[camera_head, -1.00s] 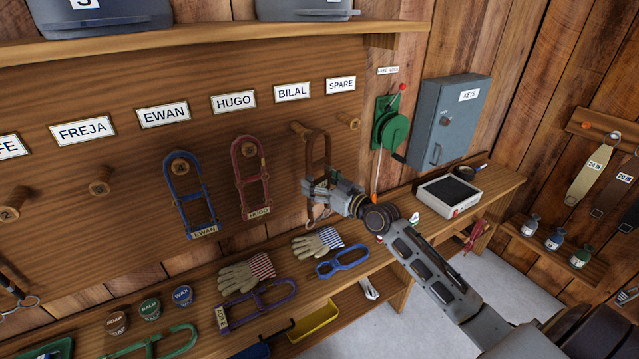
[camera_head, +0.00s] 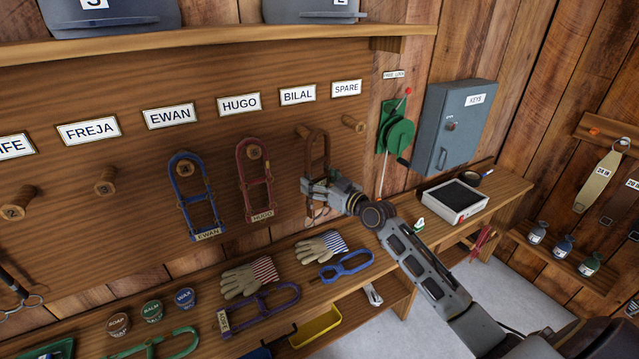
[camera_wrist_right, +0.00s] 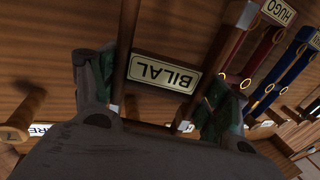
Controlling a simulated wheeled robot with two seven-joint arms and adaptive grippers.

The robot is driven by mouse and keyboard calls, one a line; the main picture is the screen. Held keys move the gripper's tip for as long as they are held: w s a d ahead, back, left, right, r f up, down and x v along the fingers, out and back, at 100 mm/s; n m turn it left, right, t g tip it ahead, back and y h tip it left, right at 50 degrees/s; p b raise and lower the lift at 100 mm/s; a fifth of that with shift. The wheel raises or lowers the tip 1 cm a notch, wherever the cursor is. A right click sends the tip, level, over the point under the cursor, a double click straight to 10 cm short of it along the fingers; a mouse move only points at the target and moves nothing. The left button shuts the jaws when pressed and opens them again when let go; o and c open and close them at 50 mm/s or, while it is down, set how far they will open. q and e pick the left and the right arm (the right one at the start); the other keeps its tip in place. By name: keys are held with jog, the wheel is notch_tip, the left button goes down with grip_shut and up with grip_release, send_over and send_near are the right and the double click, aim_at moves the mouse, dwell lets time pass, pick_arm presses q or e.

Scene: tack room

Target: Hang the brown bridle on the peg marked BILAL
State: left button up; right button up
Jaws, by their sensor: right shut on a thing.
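The brown bridle (camera_head: 307,158) is upright in front of the board below the BILAL sign (camera_head: 298,94). My right gripper (camera_head: 318,190) is shut on its lower end. In the right wrist view, the bridle's BILAL plate (camera_wrist_right: 163,73) lies between the two fingers (camera_wrist_right: 160,92). The BILAL peg (camera_head: 302,131) shows just left of the bridle's top loop. Its outer end is hidden behind the loop, and I cannot tell whether it passes through. My left gripper is not in view.
The red HUGO bridle (camera_head: 241,180) and blue EWAN bridle (camera_head: 177,190) hang to the left. Gloves (camera_head: 322,247) and a blue loop (camera_head: 345,267) lie on the bench (camera_head: 385,250) below.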

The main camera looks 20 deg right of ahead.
jog(key=shift+w+a+f+b, duration=0.15)
jog(key=shift+w+b, duration=0.35)
jog(key=shift+w, duration=0.65)
jog(key=shift+w+f+b, duration=0.2)
jog(key=shift+w+b, duration=0.35)
jog(key=shift+w, duration=0.55)
jog(key=shift+w+a+f+b, duration=0.15)
jog(key=shift+w+b, duration=0.35)
jog(key=shift+w, duration=0.75)
jog(key=o, duration=1.5)
jog(key=shift+f, duration=0.1)
